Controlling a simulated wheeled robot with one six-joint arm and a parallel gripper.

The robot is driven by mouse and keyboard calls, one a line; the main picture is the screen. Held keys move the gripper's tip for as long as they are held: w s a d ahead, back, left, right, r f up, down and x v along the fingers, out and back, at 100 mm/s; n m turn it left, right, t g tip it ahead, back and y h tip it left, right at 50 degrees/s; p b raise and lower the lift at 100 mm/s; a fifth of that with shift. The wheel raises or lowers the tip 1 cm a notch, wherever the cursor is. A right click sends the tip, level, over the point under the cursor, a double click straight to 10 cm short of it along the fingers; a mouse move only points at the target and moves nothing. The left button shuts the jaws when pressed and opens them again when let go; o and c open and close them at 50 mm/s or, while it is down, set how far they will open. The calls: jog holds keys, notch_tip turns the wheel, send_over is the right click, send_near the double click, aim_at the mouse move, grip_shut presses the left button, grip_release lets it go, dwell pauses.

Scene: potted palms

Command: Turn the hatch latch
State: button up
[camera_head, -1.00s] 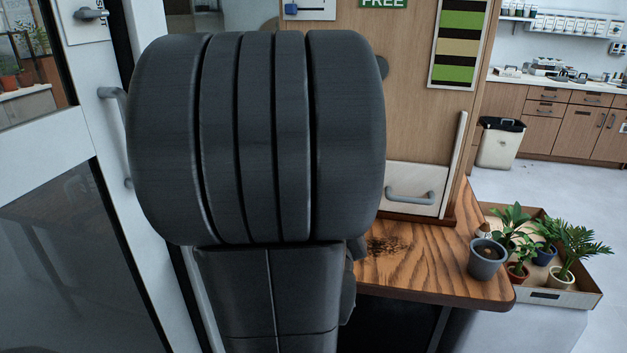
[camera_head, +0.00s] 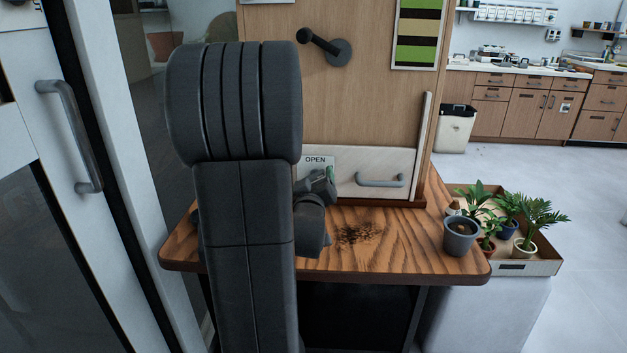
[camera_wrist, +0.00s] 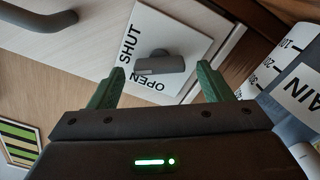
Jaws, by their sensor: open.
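The hatch latch (camera_wrist: 160,64) is a small grey bar knob on a white plate (camera_wrist: 186,30) marked SHUT and OPEN. In the wrist view the bar lies roughly level in the picture, with OPEN below it and SHUT to its upper left. My gripper (camera_wrist: 160,72) is open and empty, its green fingers on either side of the latch in the picture; I cannot tell if they reach around it. In the head view my gripper (camera_head: 322,182) is partly hidden behind my arm, in front of the plate (camera_head: 314,161). The latch is hidden there.
A pale hatch panel (camera_head: 345,163) with a grey handle (camera_head: 380,181) is right of the plate. A black-knobbed lever (camera_head: 326,47) is above. A grey pot (camera_head: 460,238) stands at the right of the wooden table (camera_head: 400,245). A white marked cylinder (camera_wrist: 295,75) is close right in the wrist view.

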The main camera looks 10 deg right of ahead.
jog(key=shift+x, duration=0.8)
jog(key=c, duration=1)
jog(key=shift+b, duration=0.35)
jog(key=m+b, duration=0.2)
jog(key=shift+f+m+b, duration=0.15)
jog(key=shift+m+b, duration=0.25)
jog(key=shift+d+m+b, duration=0.1)
jog(key=shift+m+b, duration=1.3)
jog(key=shift+m, duration=0.2)
